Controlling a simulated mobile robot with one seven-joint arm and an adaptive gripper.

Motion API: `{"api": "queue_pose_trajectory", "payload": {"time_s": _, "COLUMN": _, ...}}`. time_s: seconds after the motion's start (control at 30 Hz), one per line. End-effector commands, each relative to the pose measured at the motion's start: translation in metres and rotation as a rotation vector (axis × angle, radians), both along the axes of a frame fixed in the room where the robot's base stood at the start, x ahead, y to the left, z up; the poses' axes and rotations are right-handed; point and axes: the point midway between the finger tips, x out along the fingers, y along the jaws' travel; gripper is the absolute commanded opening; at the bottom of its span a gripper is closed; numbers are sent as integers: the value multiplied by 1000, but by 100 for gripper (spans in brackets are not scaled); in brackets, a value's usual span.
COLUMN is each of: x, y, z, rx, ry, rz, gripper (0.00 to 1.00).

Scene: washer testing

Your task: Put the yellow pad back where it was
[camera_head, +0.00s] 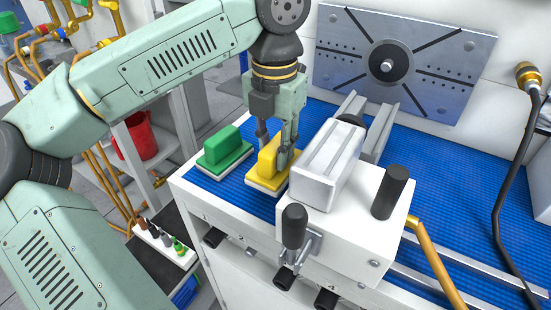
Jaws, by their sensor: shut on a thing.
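The yellow pad (266,164) has a pale base and stands upright on the blue ribbed mat, or very close above it; I cannot tell which. It is between the green pad and the white machine block. My gripper (273,150) points down from above and is shut on the yellow pad, with its fingers on either side of the yellow top. The pad's right side is partly hidden by a finger and the white block.
A green pad (223,147) sits just left. A white block with black knobs (345,205) stands close on the right. A metal faceplate (395,60) is behind. The blue mat (320,115) is bare behind the pads. A red bucket (140,137) is on a shelf at left.

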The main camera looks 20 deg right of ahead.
Motion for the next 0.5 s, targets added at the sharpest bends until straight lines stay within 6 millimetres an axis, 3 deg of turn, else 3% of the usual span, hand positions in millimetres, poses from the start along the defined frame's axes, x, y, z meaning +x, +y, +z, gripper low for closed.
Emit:
{"api": "queue_pose_trajectory", "payload": {"time_s": 0.2, "x": -1, "y": 0, "z": -29, "rx": 0, "ry": 3, "rz": -1, "gripper": 0}}
{"api": "queue_pose_trajectory", "payload": {"time_s": 0.5, "x": 0, "y": 0, "z": -34, "rx": 0, "ry": 0, "rz": 0, "gripper": 0}}
